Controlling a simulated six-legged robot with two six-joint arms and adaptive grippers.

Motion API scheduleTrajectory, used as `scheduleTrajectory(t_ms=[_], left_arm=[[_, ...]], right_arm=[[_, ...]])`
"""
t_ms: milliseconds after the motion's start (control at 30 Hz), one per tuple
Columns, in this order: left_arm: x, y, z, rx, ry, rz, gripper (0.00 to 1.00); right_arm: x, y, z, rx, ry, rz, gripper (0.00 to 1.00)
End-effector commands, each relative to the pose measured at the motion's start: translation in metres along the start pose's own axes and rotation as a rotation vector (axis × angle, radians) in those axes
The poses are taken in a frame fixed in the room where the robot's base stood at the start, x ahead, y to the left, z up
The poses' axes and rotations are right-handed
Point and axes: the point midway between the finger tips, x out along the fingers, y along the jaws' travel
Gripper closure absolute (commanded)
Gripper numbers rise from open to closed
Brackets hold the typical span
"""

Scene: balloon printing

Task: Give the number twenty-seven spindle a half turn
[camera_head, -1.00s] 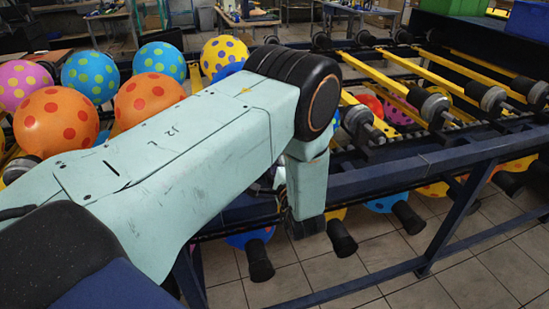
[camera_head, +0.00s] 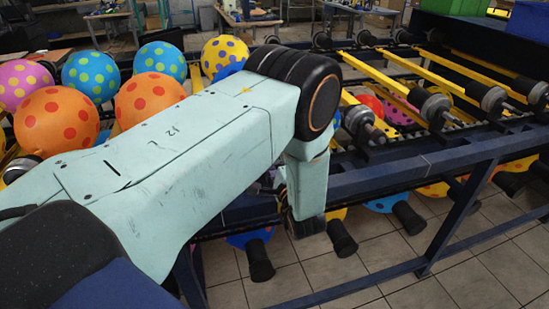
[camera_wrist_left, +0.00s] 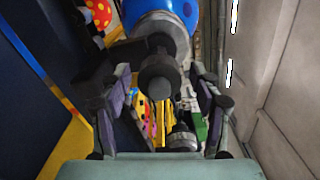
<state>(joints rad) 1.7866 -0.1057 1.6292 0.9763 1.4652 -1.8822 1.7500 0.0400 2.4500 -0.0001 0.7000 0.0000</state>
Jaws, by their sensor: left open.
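In the left wrist view a spindle with a dark cylindrical end (camera_wrist_left: 160,76) and a grey disc behind it points towards the camera. A blue dotted balloon (camera_wrist_left: 166,8) sits at its far end. My left gripper (camera_wrist_left: 164,90) is open, with one finger on each side of the spindle's dark end. I cannot tell whether the fingers touch it. No number is readable on the spindle. In the head view my left arm reaches over the rack's front rail and hides the gripper and this spindle. My right gripper is not in view.
The dark blue rack frame (camera_head: 400,172) runs across the right, with several spindles such as one at its upper side (camera_head: 437,107). Yellow bars (camera_head: 395,87) cross it. Several dotted balloons, such as an orange one (camera_head: 56,121), fill the left. Black spindle ends (camera_head: 342,239) hang below the rail over tiled floor.

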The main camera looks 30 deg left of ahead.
Motion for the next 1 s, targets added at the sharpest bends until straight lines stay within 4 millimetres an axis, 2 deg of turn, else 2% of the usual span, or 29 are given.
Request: scheduleTrajectory(t_ms=[267,500,700,1000], left_arm=[[-0.007,0.000,-0.001,0.001,0.003,0.001,0.37],[-0.046,0.000,-0.002,0.003,0.005,-0.001,0.37],[-0.069,0.000,-0.001,0.001,0.003,-0.001,0.37],[-0.076,0.000,0.000,0.000,0.000,0.000,0.37]], right_arm=[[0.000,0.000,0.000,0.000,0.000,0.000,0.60],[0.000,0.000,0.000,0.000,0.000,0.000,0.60],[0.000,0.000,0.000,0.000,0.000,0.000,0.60],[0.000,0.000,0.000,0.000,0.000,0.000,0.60]])
